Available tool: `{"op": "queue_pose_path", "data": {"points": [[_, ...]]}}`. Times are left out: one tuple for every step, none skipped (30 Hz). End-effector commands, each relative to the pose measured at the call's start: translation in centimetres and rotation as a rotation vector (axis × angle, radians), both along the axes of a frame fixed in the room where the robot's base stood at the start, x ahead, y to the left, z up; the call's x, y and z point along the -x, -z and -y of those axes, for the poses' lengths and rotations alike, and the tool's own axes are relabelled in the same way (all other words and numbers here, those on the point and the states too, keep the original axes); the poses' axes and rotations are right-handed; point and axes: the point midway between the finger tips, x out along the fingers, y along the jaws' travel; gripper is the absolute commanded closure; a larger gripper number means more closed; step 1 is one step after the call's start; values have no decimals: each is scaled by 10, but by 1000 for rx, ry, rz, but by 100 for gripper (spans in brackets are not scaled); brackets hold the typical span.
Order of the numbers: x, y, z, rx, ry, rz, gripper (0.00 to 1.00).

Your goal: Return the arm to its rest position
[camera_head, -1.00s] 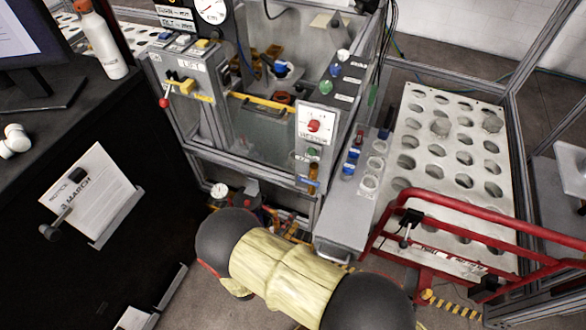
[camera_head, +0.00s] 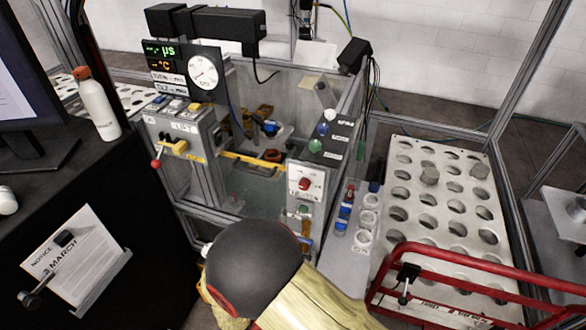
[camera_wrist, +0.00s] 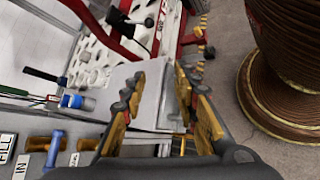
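My gripper (camera_wrist: 160,80) shows in the wrist view with its two yellow and black fingers apart. Nothing shows between them, and a grey ledge and the floor lie beyond. My arm (camera_head: 265,275), pale yellow with dark grey joints, reaches up from the bottom of the head view, in front of the machine. My gripper cannot be made out in the head view.
A clear-walled machine (camera_head: 255,190) with levers stands ahead. A white perforated rack (camera_head: 440,215) and red rail (camera_head: 480,268) are at right. A black cabinet (camera_head: 140,220) with a notice (camera_head: 75,258) and bottle (camera_head: 98,105) is at left. Blue-handled tools (camera_wrist: 75,102) show in the wrist view.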

Motion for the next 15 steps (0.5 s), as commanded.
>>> {"op": "queue_pose_path", "data": {"points": [[4,-18,2,-58,62,-22,70],[8,-27,3,-90,96,-40,70],[13,-39,4,-138,140,-61,70],[16,-48,5,-175,172,-73,70],[20,-57,6,-213,203,-83,70],[24,-69,6,-267,243,-92,70],[26,-78,7,-308,270,-96,70],[28,-87,7,-348,298,-98,70],[31,-99,7,-404,333,-97,70],[33,-107,8,-446,358,-93,70],[34,-117,8,-487,383,-88,70],[36,-128,9,-545,414,-77,70],[37,-137,9,-587,435,-67,70],[38,-146,10,-629,458,-54,70],[39,-159,11,-685,486,-34,70]]}}
